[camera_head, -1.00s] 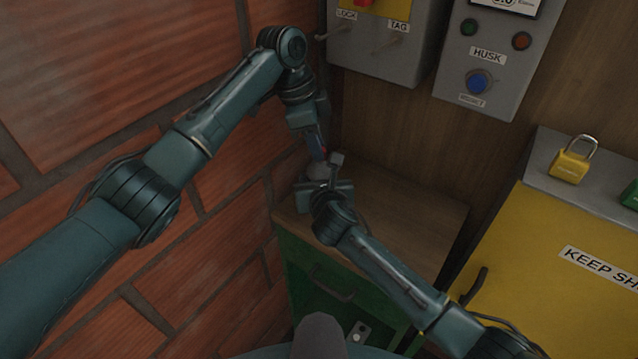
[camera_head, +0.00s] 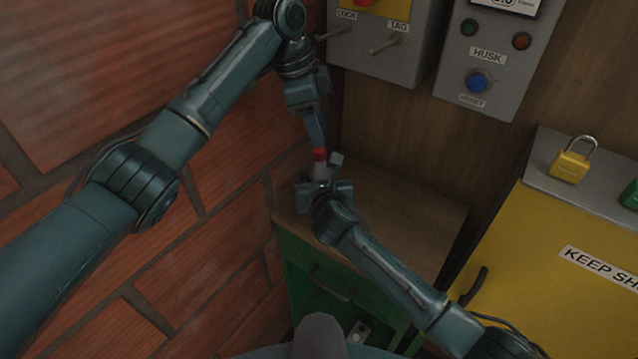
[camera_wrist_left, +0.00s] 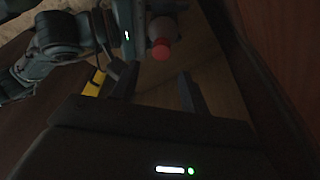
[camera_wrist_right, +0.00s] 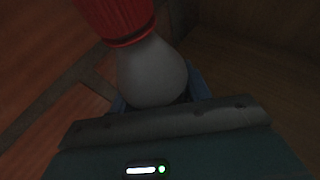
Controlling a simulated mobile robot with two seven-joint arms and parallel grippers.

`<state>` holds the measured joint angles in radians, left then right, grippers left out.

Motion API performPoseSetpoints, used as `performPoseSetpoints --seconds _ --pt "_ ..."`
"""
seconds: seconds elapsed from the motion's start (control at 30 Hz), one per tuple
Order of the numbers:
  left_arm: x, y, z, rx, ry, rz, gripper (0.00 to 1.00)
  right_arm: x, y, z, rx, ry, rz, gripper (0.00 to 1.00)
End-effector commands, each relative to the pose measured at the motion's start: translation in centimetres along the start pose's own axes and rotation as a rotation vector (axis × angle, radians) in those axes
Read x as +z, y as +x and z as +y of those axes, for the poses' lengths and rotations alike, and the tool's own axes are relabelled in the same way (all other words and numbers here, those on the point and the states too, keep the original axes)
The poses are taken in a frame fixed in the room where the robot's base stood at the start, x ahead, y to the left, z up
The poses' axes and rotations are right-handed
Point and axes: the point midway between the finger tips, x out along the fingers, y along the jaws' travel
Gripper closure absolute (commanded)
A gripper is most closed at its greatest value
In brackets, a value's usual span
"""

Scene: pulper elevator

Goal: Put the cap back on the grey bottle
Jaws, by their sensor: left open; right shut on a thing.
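The grey bottle (camera_wrist_right: 152,75) is held in my right gripper (camera_head: 322,180), whose jaws are shut around its body; it also shows in the head view, just above the wooden top's far left corner. The red cap (camera_head: 319,154) sits on the bottle's neck; it fills the upper left of the right wrist view (camera_wrist_right: 115,18) and shows in the left wrist view (camera_wrist_left: 161,50). My left gripper (camera_head: 315,130) is open and empty, a little above the cap. In the left wrist view its fingers (camera_wrist_left: 150,92) are apart, with the cap beyond them.
A green cabinet with a wooden top (camera_head: 410,215) stands below the grippers. A brick wall (camera_head: 215,225) is close on the left. A grey switch box (camera_head: 375,55) and a HUSK panel (camera_head: 488,65) hang behind. A yellow cabinet (camera_head: 545,255) with a yellow padlock (camera_head: 572,165) stands right.

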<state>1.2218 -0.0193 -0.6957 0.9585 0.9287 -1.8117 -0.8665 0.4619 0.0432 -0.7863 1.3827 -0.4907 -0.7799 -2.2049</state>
Motion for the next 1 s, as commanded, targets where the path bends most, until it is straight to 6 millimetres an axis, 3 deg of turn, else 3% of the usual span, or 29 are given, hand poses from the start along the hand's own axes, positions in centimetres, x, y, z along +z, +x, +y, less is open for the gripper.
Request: performPoseSetpoints --seconds 0.43,1.0 --pt "0.1 -0.5 0.3 -0.026 -0.068 -0.023 0.5 0.0 0.0 0.0 0.001 0.0 0.0 1.0" --pt "0.0 -6.5 3.3 -0.282 -0.865 0.003 0.5 0.0 0.0 0.0 0.001 0.0 0.0 1.0"
